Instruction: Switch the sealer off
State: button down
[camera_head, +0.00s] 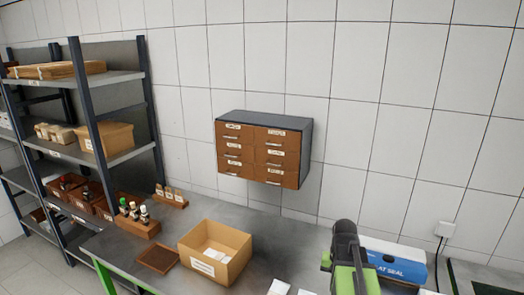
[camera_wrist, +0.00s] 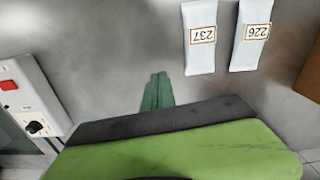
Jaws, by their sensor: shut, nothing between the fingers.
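The sealer, a blue box lettered "AT SEAL" (camera_head: 400,265), stands on the bench at the right in the head view, partly hidden behind my arm. In the wrist view its pale control panel (camera_wrist: 28,95) is at the left edge, with a red switch (camera_wrist: 8,85) and a black knob (camera_wrist: 37,128) below it. I cannot tell the switch's position. My gripper (camera_wrist: 157,76) shows as narrow dark green fingers, shut and empty, over the bench to the right of the panel and apart from it. In the head view the fingers cannot be made out.
Two white pouches labelled 237 (camera_wrist: 200,55) and 226 (camera_wrist: 250,50) lie on the bench. An open cardboard box (camera_head: 215,252), a brown tray (camera_head: 157,258) and a bottle rack (camera_head: 138,228) stand left. A drawer cabinet (camera_head: 264,150) hangs on the wall.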

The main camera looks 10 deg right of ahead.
jog(key=a+f+n+b, duration=0.1)
jog(key=a+n, duration=0.5)
jog(key=a, duration=1.6)
jog(key=shift+w+f, duration=0.15)
jog(key=shift+f, duration=0.1)
